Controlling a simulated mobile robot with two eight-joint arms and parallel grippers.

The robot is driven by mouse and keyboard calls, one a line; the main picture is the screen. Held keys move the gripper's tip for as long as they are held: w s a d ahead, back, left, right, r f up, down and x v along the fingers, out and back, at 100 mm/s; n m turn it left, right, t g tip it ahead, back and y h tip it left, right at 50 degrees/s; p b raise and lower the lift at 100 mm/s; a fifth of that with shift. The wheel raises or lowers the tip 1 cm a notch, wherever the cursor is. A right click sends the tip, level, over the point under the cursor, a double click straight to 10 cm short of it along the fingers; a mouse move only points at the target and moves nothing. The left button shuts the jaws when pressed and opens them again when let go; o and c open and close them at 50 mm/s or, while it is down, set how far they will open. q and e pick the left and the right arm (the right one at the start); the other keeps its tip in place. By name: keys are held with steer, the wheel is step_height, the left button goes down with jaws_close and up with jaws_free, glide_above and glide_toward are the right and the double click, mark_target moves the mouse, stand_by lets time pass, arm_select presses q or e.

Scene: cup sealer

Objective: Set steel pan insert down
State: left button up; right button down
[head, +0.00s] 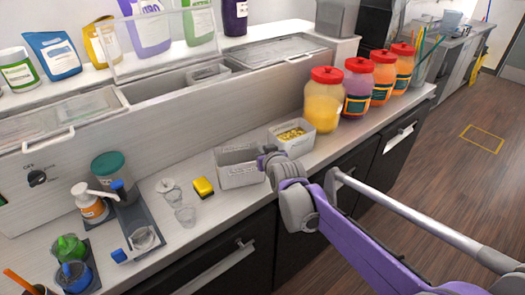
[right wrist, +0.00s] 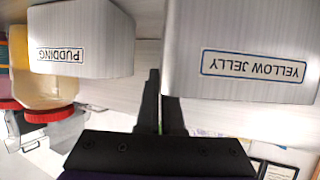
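The steel pan insert (head: 241,178), labelled YELLOW JELLY in the right wrist view (right wrist: 255,68), is upright at the counter's front edge; its visible inside looks empty. My right gripper (head: 264,158) is at its right side wall. In the right wrist view the fingers (right wrist: 160,100) straddle that wall, one outside and one behind the labelled face, and appear closed on it. I cannot tell whether the pan's base touches the counter. My left gripper is not in view.
A PUDDING pan (head: 292,143) with yellow contents stands just right, a narrow gap away. Several red-lidded jars (head: 323,105) stand beyond it. A yellow sponge (head: 203,187) and clear cups (head: 185,215) are to the left.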

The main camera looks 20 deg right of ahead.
steer(key=shift+f, duration=0.1)
steer(key=c, duration=1.5)
jaws_free()
steer(key=o, duration=0.4)
steer(key=shift+r, duration=0.25)
steer(key=v, duration=1.2)
steer(key=s+a+f+g, duration=0.1)
steer(key=s+f+g, duration=0.1)
steer(key=s+f, duration=0.4)
steer(key=s+a+f+g, duration=0.1)
steer(key=s+f+g, duration=0.2)
steer(key=s+f, duration=0.3)
steer(key=s+a+f+g, duration=0.1)
steer(key=s+f+g, duration=0.2)
steer(key=s, duration=0.9)
steer(key=shift+s+f+n, duration=0.15)
steer(key=shift+s+f, duration=0.05)
steer(key=shift+f, duration=0.55)
steer(key=shift+s+f+n, duration=0.15)
steer(key=shift+s+f, duration=0.05)
steer(key=shift+f, duration=0.6)
